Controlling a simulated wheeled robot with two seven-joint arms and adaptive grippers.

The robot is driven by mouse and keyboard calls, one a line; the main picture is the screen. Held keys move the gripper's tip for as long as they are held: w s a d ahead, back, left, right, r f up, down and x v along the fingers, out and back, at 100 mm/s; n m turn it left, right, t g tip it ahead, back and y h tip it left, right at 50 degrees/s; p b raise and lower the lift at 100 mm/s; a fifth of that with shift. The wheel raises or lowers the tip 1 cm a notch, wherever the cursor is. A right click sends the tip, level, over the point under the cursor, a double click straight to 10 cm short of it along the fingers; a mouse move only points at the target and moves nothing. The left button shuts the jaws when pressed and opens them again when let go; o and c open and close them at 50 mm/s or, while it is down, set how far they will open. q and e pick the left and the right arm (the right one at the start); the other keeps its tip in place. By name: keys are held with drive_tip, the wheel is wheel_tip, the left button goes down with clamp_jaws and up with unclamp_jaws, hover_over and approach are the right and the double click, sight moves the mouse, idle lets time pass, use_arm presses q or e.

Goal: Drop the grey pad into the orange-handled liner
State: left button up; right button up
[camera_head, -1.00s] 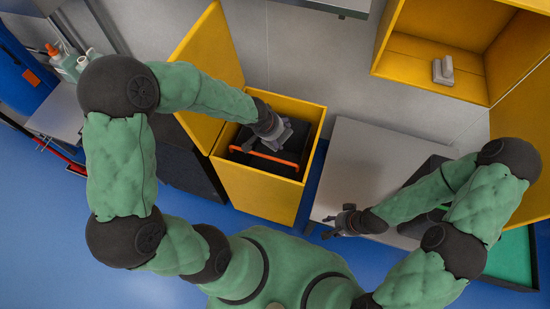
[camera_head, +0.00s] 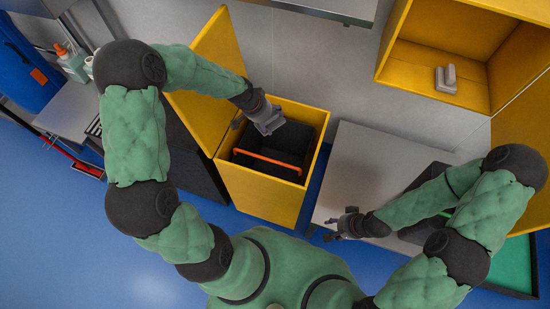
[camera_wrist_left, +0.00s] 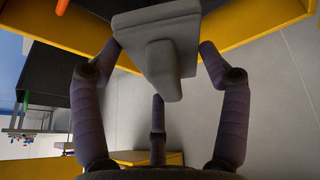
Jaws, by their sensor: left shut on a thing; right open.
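The orange-handled liner (camera_head: 290,140) is a dark open tub inside a yellow bin. Its orange handle (camera_head: 267,163) lies across the front side. My left gripper (camera_head: 263,113) is shut on the grey pad (camera_head: 271,123), above the liner's back left corner. In the left wrist view the grey pad (camera_wrist_left: 155,32) is a flat plate with a raised grip between the fingers. My right gripper (camera_head: 341,226) is open and empty by the left front edge of the grey table. The liner's left back part is hidden by my left gripper.
The yellow bin (camera_head: 262,196) has its lid (camera_head: 212,62) raised at the left. Another grey object (camera_head: 446,79) sits in an open yellow cabinet (camera_head: 425,62) at upper right. A grey table (camera_head: 365,150) stands right of the bin, with a dark container on it partly behind my right arm.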

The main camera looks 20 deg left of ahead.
use_arm(q)
drive_tip(key=shift+f+b, duration=1.9)
drive_tip(key=shift+f, duration=1.1)
drive_tip(key=o, duration=1.1)
drive_tip(key=v, duration=1.2)
